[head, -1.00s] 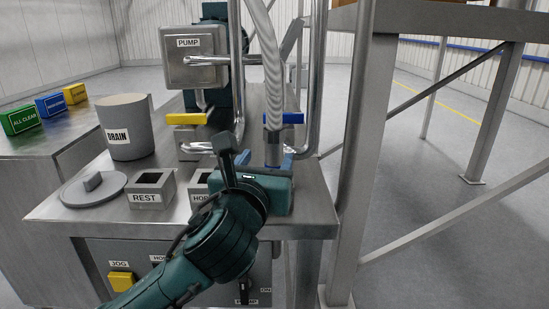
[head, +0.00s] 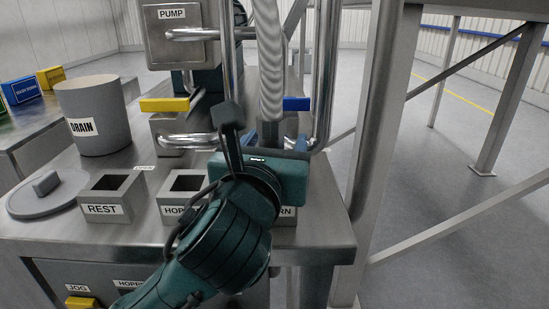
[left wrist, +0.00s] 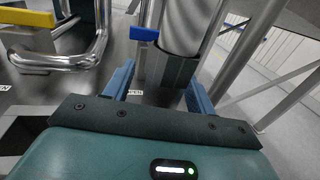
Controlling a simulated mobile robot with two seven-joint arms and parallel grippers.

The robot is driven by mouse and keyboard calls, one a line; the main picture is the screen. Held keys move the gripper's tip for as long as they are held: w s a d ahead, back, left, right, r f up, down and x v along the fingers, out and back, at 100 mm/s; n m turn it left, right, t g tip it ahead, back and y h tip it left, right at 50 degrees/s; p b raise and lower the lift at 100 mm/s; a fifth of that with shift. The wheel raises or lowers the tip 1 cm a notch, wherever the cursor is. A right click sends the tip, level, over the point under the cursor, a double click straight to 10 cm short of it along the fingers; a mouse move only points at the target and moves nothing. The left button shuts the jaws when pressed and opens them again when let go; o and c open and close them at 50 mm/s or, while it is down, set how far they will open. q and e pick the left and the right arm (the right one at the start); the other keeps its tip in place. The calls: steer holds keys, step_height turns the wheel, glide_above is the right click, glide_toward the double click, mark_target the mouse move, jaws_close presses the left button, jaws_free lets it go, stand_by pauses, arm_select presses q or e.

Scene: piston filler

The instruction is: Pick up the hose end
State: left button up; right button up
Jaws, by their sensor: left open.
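The hose (head: 270,62) is pale grey and ribbed and hangs down in the middle of the head view. Its lower end is a dark grey block (head: 269,132), which also shows in the left wrist view (left wrist: 174,72). My left gripper (left wrist: 161,76) is open, with its two blue fingers reaching towards the hose end, one at each side in the picture. I cannot tell whether they touch it. In the head view, my left gripper (head: 277,146) hides the foot of the hose end. My right gripper is not in view.
Open sockets labelled REST (head: 100,210) and HOP (head: 180,209) stand left of my arm; another, ending in RN, is mostly hidden. A yellow handle (head: 164,104), a blue handle (head: 297,104) and bent steel pipes (head: 322,80) crowd the hose. A DRAIN bucket (head: 95,118) stands left.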

arm_select(q)
steer(key=shift+s, duration=0.2)
steer(key=shift+c, duration=0.2)
steer(key=shift+r, duration=0.1)
jaws_close()
